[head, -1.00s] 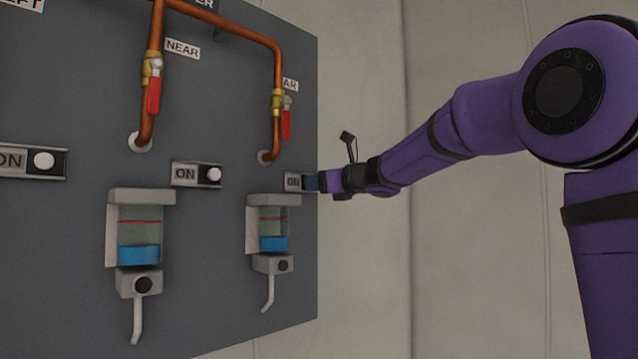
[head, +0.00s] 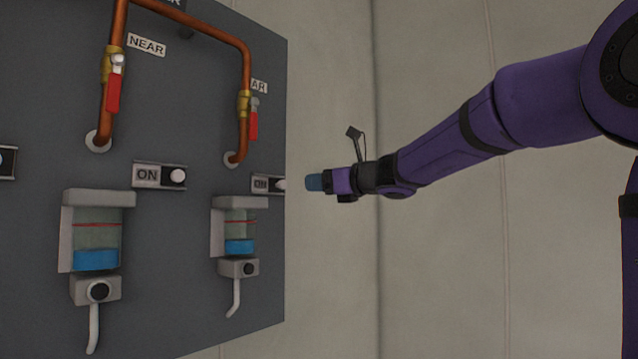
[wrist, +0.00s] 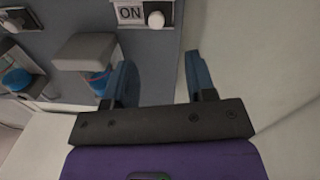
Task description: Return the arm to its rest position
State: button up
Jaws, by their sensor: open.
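My purple arm (head: 450,150) reaches in from the right in the head view. My gripper (head: 314,182) has blue fingers and points left, just off the right edge of the grey panel. In the wrist view my gripper (wrist: 160,78) is open, with its two blue fingers apart and nothing between them. The right ON switch (head: 267,184), with a white knob, is a short gap to the left of the fingertips. The same kind of ON switch shows ahead of the fingers in the wrist view (wrist: 143,15).
The grey panel (head: 180,330) carries copper pipes with red-handled valves (head: 114,85), another ON switch (head: 159,176) and two dispensers with blue liquid (head: 96,240), (head: 239,230). The pale wall (head: 430,270) is behind my arm. Open space lies right of the panel.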

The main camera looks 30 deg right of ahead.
jog(key=s+a+f+n+g+h, duration=0.1)
jog(key=s+a+f+n+g, duration=0.25)
jog(key=s+f+n, duration=0.55)
jog(key=s+a+f+n+g, duration=0.35)
jog(key=s+f+n, duration=0.35)
jog(key=s, duration=0.4)
jog(key=s+d+f+n+g+h, duration=0.3)
jog(key=s+f+n+h, duration=0.4)
jog(key=s+f+n, duration=0.5)
jog(key=shift+s+d+n+g, duration=0.4)
jog(key=shift+s+d, duration=0.25)
jog(key=shift+s, duration=0.2)
